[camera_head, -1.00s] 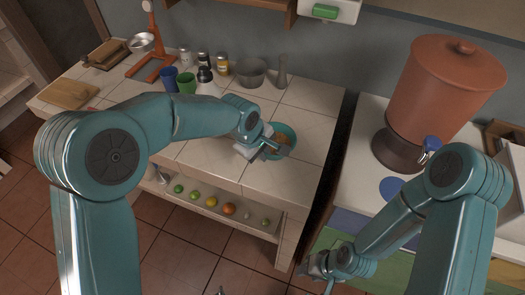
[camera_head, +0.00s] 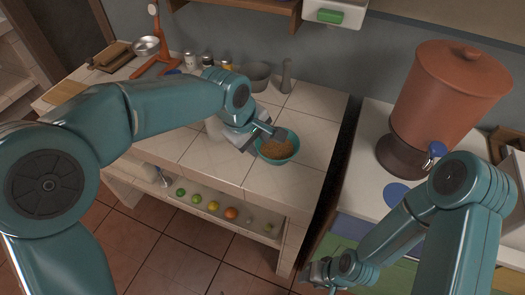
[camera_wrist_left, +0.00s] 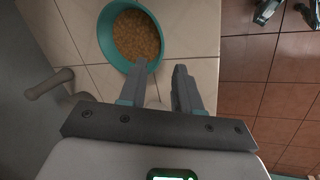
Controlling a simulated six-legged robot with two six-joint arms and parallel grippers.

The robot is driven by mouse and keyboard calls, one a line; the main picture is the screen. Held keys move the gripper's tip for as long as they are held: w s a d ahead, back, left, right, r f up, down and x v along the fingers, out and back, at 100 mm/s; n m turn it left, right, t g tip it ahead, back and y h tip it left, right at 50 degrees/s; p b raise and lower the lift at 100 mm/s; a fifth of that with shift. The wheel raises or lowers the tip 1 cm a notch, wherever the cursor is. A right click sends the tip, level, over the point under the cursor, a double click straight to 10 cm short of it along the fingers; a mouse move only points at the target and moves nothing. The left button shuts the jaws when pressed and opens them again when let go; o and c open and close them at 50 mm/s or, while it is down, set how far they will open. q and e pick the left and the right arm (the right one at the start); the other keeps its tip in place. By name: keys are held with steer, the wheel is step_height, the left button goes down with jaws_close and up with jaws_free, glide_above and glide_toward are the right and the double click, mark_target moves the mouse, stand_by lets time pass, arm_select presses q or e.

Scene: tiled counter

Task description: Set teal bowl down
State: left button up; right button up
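The teal bowl (camera_head: 290,157) stands upright on the tiled counter near its right end, with orange-brown food in it. It also shows at the top of the left wrist view (camera_wrist_left: 106,48). My left gripper (camera_head: 272,132) is at the bowl's rim. In the left wrist view its two fingers (camera_wrist_left: 160,67) are apart; the left finger overlaps the near rim and the right one is beside the bowl. I cannot tell whether a finger still touches the rim. My right gripper (camera_head: 314,272) is low, in front of the cabinet; its fingers are too small to read.
A grey bowl (camera_head: 257,76), a grey bottle (camera_head: 286,76) and several jars stand at the counter's back. A terracotta dispenser (camera_head: 449,100) stands on the right-hand counter. Fruit lies on the lower shelf (camera_head: 207,198). Tiles right of the teal bowl are clear.

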arm_select(q)
steer(key=shift+v, duration=1.45)
steer(key=shift+w, duration=0.1)
